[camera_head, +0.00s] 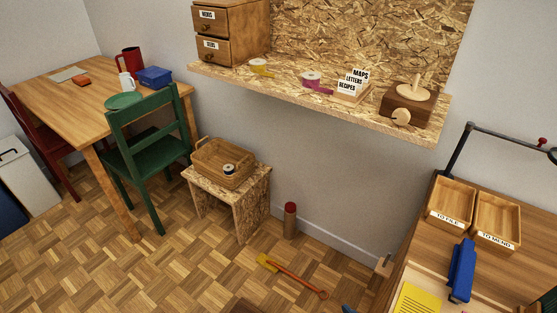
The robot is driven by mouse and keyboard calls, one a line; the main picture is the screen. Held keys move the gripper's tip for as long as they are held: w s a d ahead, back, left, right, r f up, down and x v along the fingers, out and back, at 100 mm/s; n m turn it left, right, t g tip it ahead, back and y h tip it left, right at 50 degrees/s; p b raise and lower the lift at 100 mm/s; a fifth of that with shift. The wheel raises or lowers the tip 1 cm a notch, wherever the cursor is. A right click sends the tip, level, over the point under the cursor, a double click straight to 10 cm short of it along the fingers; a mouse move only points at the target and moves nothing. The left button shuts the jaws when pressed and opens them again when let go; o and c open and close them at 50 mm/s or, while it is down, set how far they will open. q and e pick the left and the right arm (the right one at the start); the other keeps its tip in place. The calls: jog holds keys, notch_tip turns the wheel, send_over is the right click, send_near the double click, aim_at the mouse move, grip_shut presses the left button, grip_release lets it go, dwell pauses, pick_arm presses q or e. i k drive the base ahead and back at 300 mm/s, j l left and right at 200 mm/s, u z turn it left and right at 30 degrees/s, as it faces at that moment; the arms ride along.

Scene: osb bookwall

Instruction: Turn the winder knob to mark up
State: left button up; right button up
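The winder (405,106) is a dark wooden box at the right end of the OSB wall shelf. A pale round disc (411,92) with an upright peg sits on its top. A pale, roughly round winder knob (401,116) is on its front face. A small notch or pointed part seems to show at the knob's right side, but any mark on it is too small to read, so I cannot tell which way it is turned.
The OSB shelf (300,92) also holds a drawer box (230,32), tape rolls and a labelled card box (352,84). A desk (440,248) with trays and a lamp stands at the right. A red-topped cylinder (290,220) and a toy shovel (292,275) are on the floor.

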aim_at(402, 117)
jog(key=k+l+z, duration=0.1)
jog(key=z, duration=0.35)
jog(key=k+l+z, duration=0.25)
jog(key=z, duration=0.15)
